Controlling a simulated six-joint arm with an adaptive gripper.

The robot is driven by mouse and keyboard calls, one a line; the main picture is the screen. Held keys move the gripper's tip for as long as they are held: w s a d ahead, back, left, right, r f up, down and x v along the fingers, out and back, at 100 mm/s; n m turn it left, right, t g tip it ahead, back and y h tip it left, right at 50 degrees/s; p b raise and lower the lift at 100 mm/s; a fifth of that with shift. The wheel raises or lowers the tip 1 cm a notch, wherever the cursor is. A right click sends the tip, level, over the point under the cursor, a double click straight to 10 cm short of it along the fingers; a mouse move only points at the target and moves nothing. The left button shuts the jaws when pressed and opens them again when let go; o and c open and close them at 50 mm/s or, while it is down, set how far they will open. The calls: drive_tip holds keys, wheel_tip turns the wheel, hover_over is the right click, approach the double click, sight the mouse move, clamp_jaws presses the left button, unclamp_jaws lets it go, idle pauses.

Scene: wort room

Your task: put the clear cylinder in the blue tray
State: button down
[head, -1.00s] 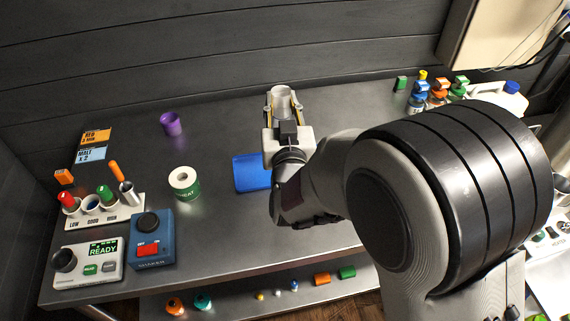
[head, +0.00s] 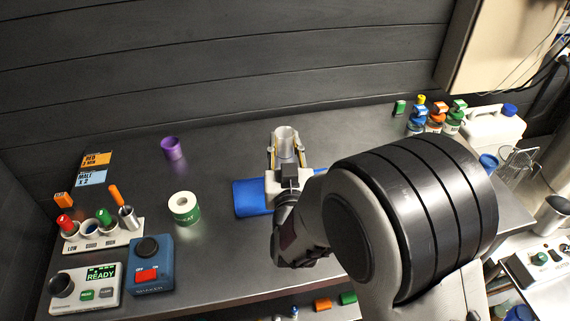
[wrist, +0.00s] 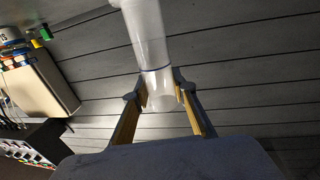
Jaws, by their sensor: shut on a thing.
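The clear cylinder (head: 285,138) is held between the fingers of my gripper (head: 286,155), which is shut on it. The cylinder also shows in the wrist view (wrist: 150,50), with the yellow-lined fingers (wrist: 160,97) on both sides of it. The blue tray (head: 247,199) lies on the dark bench, below and beside my gripper in the head view. My gripper and arm hide the tray's right part. The cylinder appears beyond the tray in the head view; its height above the bench is hard to tell.
A blue shaker device (head: 151,266) and a rack (head: 103,238) are at the left. Several capped bottles (head: 436,118) stand at the back right. The bench's middle back is clear.

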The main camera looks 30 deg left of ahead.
drive_tip(key=shift+f, duration=1.25)
drive_tip(key=shift+f, duration=1.9)
drive_tip(key=shift+f, duration=0.1)
drive_tip(key=c, duration=1.6)
unclamp_jaws()
drive_tip(key=shift+c, duration=0.2)
drive_tip(key=v, duration=1.2)
